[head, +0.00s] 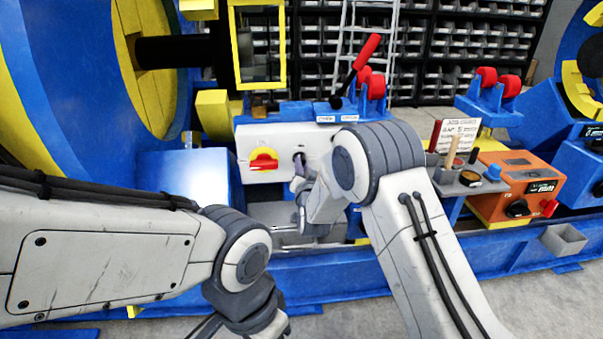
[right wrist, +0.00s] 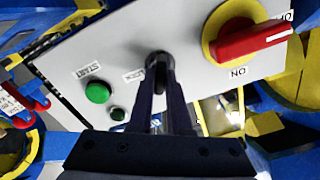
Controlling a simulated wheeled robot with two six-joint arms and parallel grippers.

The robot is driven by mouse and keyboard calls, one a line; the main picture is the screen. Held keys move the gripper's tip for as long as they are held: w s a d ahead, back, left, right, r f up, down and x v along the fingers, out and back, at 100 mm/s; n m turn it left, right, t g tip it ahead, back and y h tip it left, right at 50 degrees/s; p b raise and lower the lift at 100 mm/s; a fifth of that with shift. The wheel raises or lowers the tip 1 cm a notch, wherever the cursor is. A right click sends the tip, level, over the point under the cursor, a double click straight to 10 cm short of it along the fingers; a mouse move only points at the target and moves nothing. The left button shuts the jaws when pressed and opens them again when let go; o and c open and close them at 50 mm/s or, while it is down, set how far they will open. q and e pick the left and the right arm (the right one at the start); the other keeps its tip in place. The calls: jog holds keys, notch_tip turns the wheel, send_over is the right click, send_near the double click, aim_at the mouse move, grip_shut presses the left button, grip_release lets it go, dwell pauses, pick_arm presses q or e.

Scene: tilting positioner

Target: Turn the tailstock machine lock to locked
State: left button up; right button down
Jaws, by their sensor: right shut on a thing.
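The white control panel (head: 325,140) faces me on the blue machine; it also fills the right wrist view (right wrist: 60,55). A small dark lock (right wrist: 157,58) sits on it, between a green START button (right wrist: 97,93) and a red rotary switch (right wrist: 250,42) on a yellow disc. My right gripper (right wrist: 157,80) is shut on the lock, its two dark fingers on either side of it. In the head view the right gripper (head: 300,178) reaches the panel, partly hidden by my arm. The small label beside the lock is unreadable. My left arm is at lower left, its fingers cut off.
A red-handled lever (head: 368,52) and red rollers (head: 375,85) stand above the panel. The big blue and yellow wheel (head: 60,60) is at left. An orange box (head: 515,175) and a small tool shelf (head: 470,185) are at right.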

jog(key=shift+d+f+m+b, duration=0.1)
jog(key=shift+f+m+b, duration=0.1)
jog(key=shift+m+b, duration=2.85)
jog(key=shift+d+f+m+b, duration=0.1)
jog(key=shift+f+m+b, duration=0.05)
jog(key=shift+m+b, duration=2.85)
jog(key=shift+m, duration=0.25)
jog(key=c, duration=0.9)
grip_release()
jog(key=shift+r, duration=0.1)
jog(key=shift+o, duration=0.2)
jog(key=s+d+p, duration=0.1)
jog(key=s, duration=0.9)
jog(key=shift+s, duration=0.25)
